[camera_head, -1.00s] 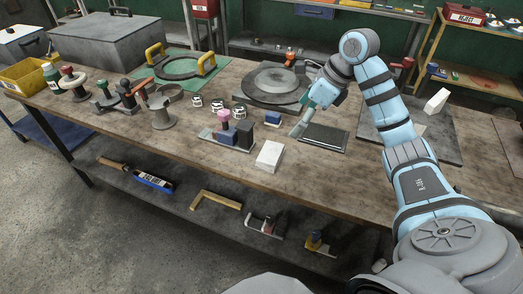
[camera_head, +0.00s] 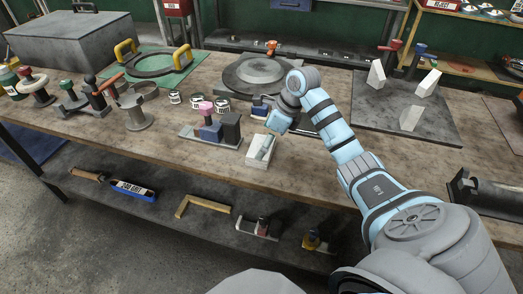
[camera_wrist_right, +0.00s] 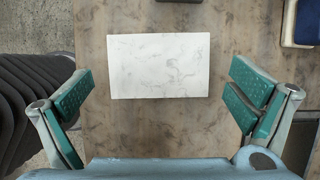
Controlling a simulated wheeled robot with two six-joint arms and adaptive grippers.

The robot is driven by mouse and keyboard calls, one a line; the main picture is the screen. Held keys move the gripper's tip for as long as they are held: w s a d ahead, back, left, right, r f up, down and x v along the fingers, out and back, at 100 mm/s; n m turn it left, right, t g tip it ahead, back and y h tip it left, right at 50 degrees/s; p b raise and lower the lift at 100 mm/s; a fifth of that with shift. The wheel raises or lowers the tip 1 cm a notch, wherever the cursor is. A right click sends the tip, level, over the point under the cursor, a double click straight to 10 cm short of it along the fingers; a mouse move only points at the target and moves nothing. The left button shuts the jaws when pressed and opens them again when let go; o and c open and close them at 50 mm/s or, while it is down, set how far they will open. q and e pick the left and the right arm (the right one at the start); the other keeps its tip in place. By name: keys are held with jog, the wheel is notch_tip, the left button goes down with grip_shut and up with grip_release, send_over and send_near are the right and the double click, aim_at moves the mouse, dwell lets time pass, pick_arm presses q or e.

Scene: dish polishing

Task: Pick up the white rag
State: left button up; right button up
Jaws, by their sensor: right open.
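The white rag (camera_head: 257,171) looks like a flat, pale rectangular block, lying on the wooden bench near its front edge. In the right wrist view the rag (camera_wrist_right: 158,65) is whole and marbled grey, lying ahead of the space between my fingers. My right gripper (camera_head: 267,144) is over the rag in the head view, pointing down at it. In the wrist view my right gripper (camera_wrist_right: 160,95) has its two green-padded fingers wide apart with nothing between them. Whether the fingertips touch the bench cannot be told. My left gripper is not in view.
A base with pink, blue and dark blocks (camera_head: 212,130) stands just left of the rag. A round grey turntable (camera_head: 257,74) is behind. A dark board (camera_head: 375,118) with white wedge blocks lies to the right. The lower shelf (camera_head: 158,215) holds tools.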

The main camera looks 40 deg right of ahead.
jog(key=x, duration=0.3)
jog(key=shift+w+f, duration=0.1)
jog(key=shift+f, duration=0.05)
jog(key=c, duration=0.9)
notch_tip(320, 180, up, 12)
jog(key=p, duration=0.1)
notch_tip(320, 180, up, 9)
jog(key=p, duration=0.8)
send_over(261, 146)
jog(key=shift+f, duration=0.4)
jog(key=o, duration=0.4)
jog(key=shift+c, duration=1.2)
